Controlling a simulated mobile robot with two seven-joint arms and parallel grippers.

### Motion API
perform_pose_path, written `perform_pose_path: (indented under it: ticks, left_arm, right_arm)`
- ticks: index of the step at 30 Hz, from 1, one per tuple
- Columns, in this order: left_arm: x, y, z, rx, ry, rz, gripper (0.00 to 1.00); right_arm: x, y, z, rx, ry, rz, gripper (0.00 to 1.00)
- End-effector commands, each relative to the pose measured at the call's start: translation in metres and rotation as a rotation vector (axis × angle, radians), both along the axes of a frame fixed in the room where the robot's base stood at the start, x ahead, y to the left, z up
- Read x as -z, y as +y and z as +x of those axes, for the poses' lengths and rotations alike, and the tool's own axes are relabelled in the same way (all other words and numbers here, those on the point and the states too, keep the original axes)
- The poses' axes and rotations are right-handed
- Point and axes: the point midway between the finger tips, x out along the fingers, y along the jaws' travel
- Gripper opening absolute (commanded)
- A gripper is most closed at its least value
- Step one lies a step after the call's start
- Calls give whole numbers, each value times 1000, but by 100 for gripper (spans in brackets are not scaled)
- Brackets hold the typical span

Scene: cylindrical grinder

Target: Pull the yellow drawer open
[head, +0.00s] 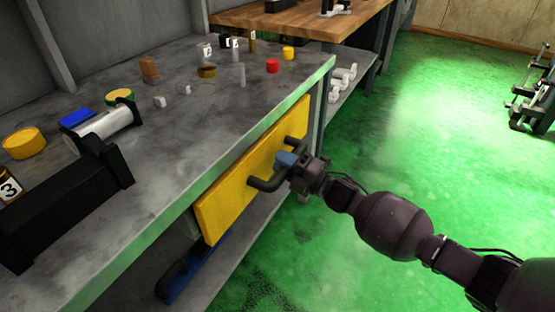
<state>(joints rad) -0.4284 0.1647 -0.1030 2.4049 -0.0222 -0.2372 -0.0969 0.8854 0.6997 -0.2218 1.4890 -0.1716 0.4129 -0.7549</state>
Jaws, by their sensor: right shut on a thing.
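The yellow drawer (237,191) is set under the grey workbench top, and its yellow front faces right. A dark bar handle (264,184) stands out from the front. My right gripper (286,161) is at the handle, shut on its middle, with blue at the fingers. The fingers hide part of the handle. The drawer front looks close to the bench's edge; I cannot tell whether there is a gap behind it. My left gripper is not in view.
The grey workbench (185,160) carries several small parts, a silver cylinder (107,121) and a black block (62,210). A blue object (186,277) lies on the lower shelf.

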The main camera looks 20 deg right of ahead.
Motion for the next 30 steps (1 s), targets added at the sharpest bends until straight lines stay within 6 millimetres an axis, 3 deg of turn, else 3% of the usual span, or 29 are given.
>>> perform_pose_path:
  ticks: [21,30]
  left_arm:
    - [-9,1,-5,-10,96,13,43]
    - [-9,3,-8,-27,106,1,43]
  right_arm:
    - [-3,-114,-145,1,-1,-1,0]
    - [-1,-149,-191,1,0,-1,0]
